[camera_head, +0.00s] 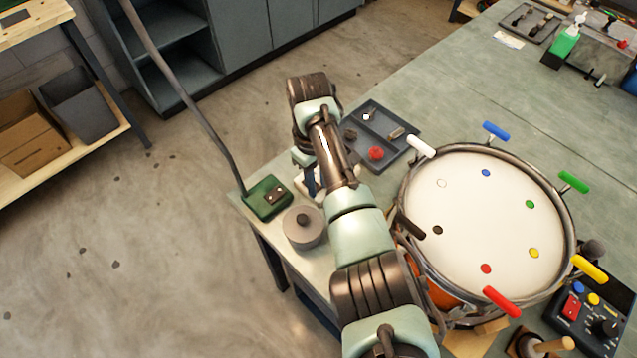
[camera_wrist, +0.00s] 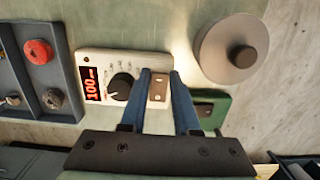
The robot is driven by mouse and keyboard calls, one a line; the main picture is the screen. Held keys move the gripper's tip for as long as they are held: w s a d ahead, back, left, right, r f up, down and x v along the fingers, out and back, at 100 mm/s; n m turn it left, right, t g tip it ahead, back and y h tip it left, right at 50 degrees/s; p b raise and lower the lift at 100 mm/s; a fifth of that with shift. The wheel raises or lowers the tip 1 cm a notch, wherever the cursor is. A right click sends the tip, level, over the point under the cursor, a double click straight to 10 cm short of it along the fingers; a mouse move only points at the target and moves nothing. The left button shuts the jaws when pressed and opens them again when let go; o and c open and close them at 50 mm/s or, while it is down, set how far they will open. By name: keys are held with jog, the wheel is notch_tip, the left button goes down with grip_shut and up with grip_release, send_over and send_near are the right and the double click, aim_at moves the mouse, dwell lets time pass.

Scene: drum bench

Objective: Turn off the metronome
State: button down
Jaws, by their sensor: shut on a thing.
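The metronome (camera_wrist: 105,57) is a white box with a lit orange display reading about 100, a black dial and a tan plate (camera_wrist: 158,90) with two small screws or dots at its right end. My gripper (camera_wrist: 161,75) is over that end, its blue fingers on either side of the tan plate and shut on the metronome there. The black dial (camera_wrist: 121,86) is just left of the left finger. In the head view my arm mostly hides the metronome, and the blue fingers (camera_head: 310,180) show small beside its pale edge.
A green box (camera_head: 267,199) and a round grey tin with a dark knob (camera_head: 303,230) stand close by at the bench edge. A dark tray (camera_head: 410,139) holds a red piece and small parts. A drum with coloured pegs (camera_head: 485,215) fills the right side.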

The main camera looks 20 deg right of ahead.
jog(key=shift+w+f+g+b, duration=0.25)
jog(key=shift+g+b, duration=0.15)
jog(key=shift+b, duration=0.65)
jog(key=shift+a+r+g+h+b, duration=0.1)
jog(key=shift+r+g+h+b, duration=0.25)
jog(key=shift+b, duration=0.35)
jog(key=shift+r, duration=0.1)
jog(key=c, duration=0.9)
grip_release()
jog(key=shift+r, duration=0.1)
jog(key=v, duration=1.2)
jog(key=shift+w+r+b, duration=0.3)
jog(key=shift+b, duration=0.05)
jog(key=shift+s, duration=0.1)
